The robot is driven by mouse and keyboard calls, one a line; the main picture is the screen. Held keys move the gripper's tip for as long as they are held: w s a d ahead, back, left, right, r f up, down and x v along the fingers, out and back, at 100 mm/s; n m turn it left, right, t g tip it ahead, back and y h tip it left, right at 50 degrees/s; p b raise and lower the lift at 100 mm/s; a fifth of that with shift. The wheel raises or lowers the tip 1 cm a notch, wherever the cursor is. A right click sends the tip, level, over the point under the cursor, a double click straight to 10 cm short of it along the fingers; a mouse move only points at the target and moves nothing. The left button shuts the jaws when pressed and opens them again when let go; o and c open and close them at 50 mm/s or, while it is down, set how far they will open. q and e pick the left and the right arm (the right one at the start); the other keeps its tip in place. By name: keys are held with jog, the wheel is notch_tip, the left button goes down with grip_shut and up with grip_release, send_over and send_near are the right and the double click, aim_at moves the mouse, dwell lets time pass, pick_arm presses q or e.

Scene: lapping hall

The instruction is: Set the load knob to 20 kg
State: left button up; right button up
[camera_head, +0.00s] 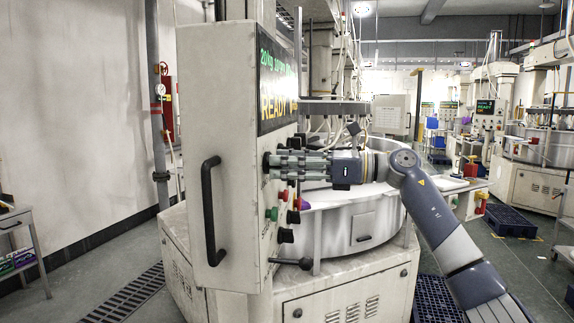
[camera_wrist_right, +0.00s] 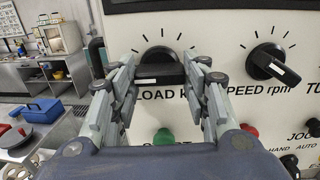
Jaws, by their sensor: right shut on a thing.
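The load knob (camera_wrist_right: 158,58) is black and sits on the white control panel (camera_wrist_right: 212,28) above the partly covered word LOAD. Tick marks fan out above it. My right gripper (camera_wrist_right: 160,72) is shut on the knob, with a finger on each side. In the head view, my right gripper (camera_head: 272,164) reaches the panel from the right and largely hides the knob. The display (camera_head: 279,88) above shows green text that seems to begin with 20kg, and READY in yellow. My left gripper is not in view.
The speed knob (camera_wrist_right: 272,63) is just right of the load knob. A green button (camera_wrist_right: 163,137) is below. A black handle (camera_head: 210,210) stands out from the cabinet's side. The round lapping machine (camera_head: 335,235) is behind and below my right forearm.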

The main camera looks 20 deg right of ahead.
jog(key=o, duration=1)
jog(key=shift+a+f, duration=0.1)
jog(key=shift+f, duration=0.2)
jog(key=shift+o, duration=0.3)
jog(key=shift+r, duration=0.1)
jog(key=shift+r, duration=0.1)
jog(key=v, duration=1.2)
